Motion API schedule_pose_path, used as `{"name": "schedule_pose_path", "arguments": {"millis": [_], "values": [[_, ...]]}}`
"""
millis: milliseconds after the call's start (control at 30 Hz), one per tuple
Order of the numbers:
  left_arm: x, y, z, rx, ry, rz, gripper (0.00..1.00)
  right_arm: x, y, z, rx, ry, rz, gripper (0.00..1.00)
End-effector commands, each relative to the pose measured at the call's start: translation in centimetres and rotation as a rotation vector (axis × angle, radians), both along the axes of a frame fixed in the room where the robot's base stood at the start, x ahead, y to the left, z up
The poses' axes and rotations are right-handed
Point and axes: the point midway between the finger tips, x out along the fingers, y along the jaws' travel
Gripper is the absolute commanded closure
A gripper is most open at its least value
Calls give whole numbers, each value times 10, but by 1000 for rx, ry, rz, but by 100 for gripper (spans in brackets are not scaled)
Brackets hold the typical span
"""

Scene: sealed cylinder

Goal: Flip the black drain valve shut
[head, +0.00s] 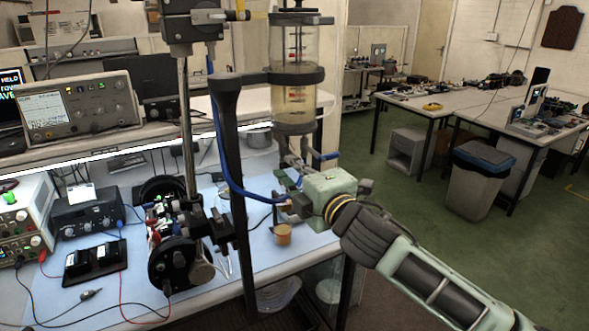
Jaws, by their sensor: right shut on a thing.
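The clear sealed cylinder (294,98) hangs in a dark clamp on a black post, with amber liquid in its lower part. Metal fittings (291,160) sit below it, with a blue hose (226,160) running down beside the post. My right gripper (287,207) reaches in from the right, below the cylinder. Its fingers are closed at the end of the hose, on what seems to be the drain valve. The valve is too small and too covered to show its colour or the lever's angle. My left gripper is not in view.
A small tan cup (283,234) stands on the blue bench mat (205,296) below my right gripper. A black motor-like device (172,263) and instruments crowd the left. The black post (235,200) stands close left of the gripper. Green floor (400,225) lies open at right.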

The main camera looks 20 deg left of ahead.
Motion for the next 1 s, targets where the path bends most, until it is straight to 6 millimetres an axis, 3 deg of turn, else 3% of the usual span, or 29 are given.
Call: {"name": "schedule_pose_path", "arguments": {"millis": [100, 133, 333, 733, 1000], "values": [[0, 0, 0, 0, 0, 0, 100, 0, 0, 0, 3, 3, 0, 100], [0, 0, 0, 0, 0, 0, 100, 0, 0, 0, 3, 3, 0, 87], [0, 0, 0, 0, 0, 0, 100, 0, 0, 0, 1, 1, 1, 70], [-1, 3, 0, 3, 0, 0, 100, -2, -3, 0, 0, 0, 1, 70], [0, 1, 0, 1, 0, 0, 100, -25, -31, 0, 1, -1, 0, 70]]}}
